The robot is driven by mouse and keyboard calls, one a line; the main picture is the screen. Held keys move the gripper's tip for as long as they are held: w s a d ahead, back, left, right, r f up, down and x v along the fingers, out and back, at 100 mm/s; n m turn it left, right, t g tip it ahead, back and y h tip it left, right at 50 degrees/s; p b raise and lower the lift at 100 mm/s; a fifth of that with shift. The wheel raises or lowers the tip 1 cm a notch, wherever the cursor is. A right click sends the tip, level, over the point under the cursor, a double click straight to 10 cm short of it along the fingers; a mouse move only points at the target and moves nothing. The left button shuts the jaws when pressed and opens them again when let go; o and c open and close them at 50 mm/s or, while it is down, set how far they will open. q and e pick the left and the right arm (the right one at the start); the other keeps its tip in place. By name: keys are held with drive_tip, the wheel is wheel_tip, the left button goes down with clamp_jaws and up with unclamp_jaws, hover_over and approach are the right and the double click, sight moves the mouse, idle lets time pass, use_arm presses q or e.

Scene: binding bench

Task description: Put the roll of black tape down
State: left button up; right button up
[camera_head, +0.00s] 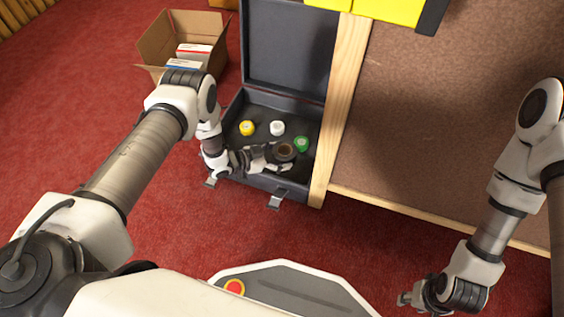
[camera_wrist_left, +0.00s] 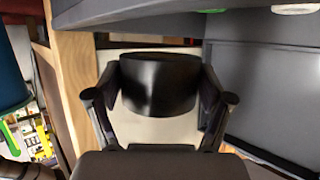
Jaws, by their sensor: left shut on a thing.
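The roll of black tape (camera_head: 285,151) is between the fingers of my left gripper (camera_head: 279,160) in the head view. In the left wrist view the black roll (camera_wrist_left: 158,85) fills the space between both fingers of the left gripper (camera_wrist_left: 159,100). The roll is over the front right part of an open dark case (camera_head: 262,111); whether it touches the case is unclear. In the case lie a yellow roll (camera_head: 247,128), a white roll (camera_head: 277,128) and a green roll (camera_head: 302,144). My right gripper (camera_head: 407,298) is empty at the lower right, its opening too small to judge.
The case lid (camera_head: 285,45) stands open at the back. A wooden edge (camera_head: 342,100) and brown board (camera_head: 450,120) border the case on the right. An open cardboard box (camera_head: 152,47) with small boxes stands at back left on the red carpet (camera_head: 70,110).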

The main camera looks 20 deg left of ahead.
use_arm(q)
drive_tip(key=f+b, duration=0.1)
drive_tip(key=w+f+b, duration=0.1)
drive_tip(key=f+b, duration=0.1)
drive_tip(key=shift+w+f, duration=0.2)
drive_tip(key=shift+w, duration=0.05)
drive_tip(key=shift+f, duration=0.25)
drive_tip(key=shift+r, duration=0.25)
drive_tip(key=shift+f+b, duration=0.55)
drive_tip(key=shift+f, duration=0.1)
drive_tip(key=o, duration=1.2)
drive_tip(key=shift+c, duration=0.2)
